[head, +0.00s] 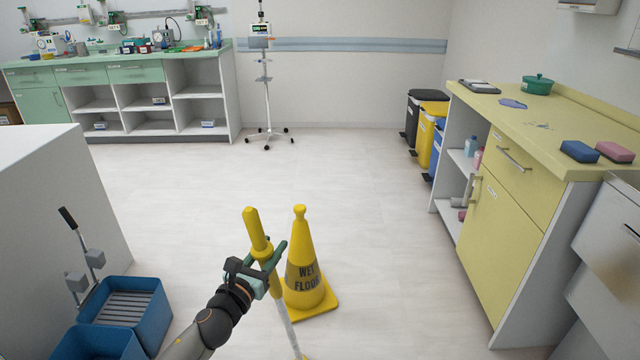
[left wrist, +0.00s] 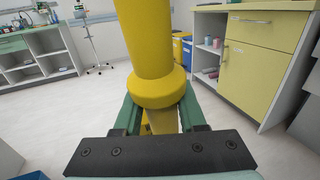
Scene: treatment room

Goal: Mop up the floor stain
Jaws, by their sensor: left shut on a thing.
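My left gripper (head: 268,265) is shut on the mop handle (head: 254,228), just below its yellow upper grip. The handle stands nearly upright, tilted a little, and its pale lower pole runs off the bottom of the head view. The mop head is out of view. In the left wrist view the yellow handle (left wrist: 151,45) passes between the green fingers of the left gripper (left wrist: 157,112). A blue mop bucket (head: 150,315) with a grey wringer stands at the lower left. No stain shows on the visible floor. My right gripper is not in view.
A yellow wet-floor cone (head: 302,265) stands close behind and right of the handle. A white cabinet (head: 60,180) is at left, a yellow counter (head: 510,215) at right. Pedal bins (head: 430,115) and a wheeled stand (head: 266,95) are at the back. The middle floor is clear.

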